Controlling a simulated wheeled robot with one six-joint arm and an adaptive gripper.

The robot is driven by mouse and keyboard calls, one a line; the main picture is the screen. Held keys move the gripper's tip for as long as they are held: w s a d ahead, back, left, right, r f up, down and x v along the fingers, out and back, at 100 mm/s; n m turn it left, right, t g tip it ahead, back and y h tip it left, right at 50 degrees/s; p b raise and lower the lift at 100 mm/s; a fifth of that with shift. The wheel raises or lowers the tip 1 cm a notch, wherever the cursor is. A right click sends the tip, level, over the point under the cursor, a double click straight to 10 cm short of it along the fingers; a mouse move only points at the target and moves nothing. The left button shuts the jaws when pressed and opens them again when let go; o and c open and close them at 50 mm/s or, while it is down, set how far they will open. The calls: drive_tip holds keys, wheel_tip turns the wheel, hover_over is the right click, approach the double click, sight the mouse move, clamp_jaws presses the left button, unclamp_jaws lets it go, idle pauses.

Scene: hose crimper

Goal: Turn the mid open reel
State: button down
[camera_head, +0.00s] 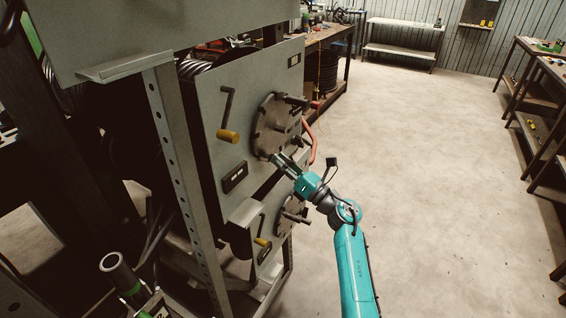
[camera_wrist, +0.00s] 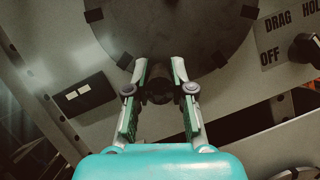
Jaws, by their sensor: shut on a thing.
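A round grey reel disc (camera_head: 272,125) with dark peg handles is mounted on the machine's upright panel. It fills the top of the wrist view (camera_wrist: 180,30), with dark clips around its rim. My gripper (camera_head: 277,158) is at the lower edge of this disc. In the wrist view, my gripper (camera_wrist: 160,76) has its two fingers on either side of a dark round handle (camera_wrist: 158,92) and is shut on it. The fingers partly cover the handle. A second reel disc (camera_head: 291,216) sits lower on the panel, beneath my arm.
Yellow-handled cranks (camera_head: 228,136) stick out left of the discs. In the wrist view, a dark selector knob (camera_wrist: 306,49) beside "DRAG" and "OFF" lettering is at right. A red hose (camera_head: 312,140) hangs behind the upper disc. Open floor (camera_head: 430,170) lies to the right.

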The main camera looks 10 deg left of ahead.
drive_tip(key=shift+s+a+r, duration=0.1)
drive_tip(key=shift+s+r, duration=0.3)
drive_tip(key=shift+r, duration=0.05)
drive_tip(key=c, duration=1)
unclamp_jaws()
drive_tip(key=shift+f, duration=0.1)
drive_tip(key=v, duration=1.2)
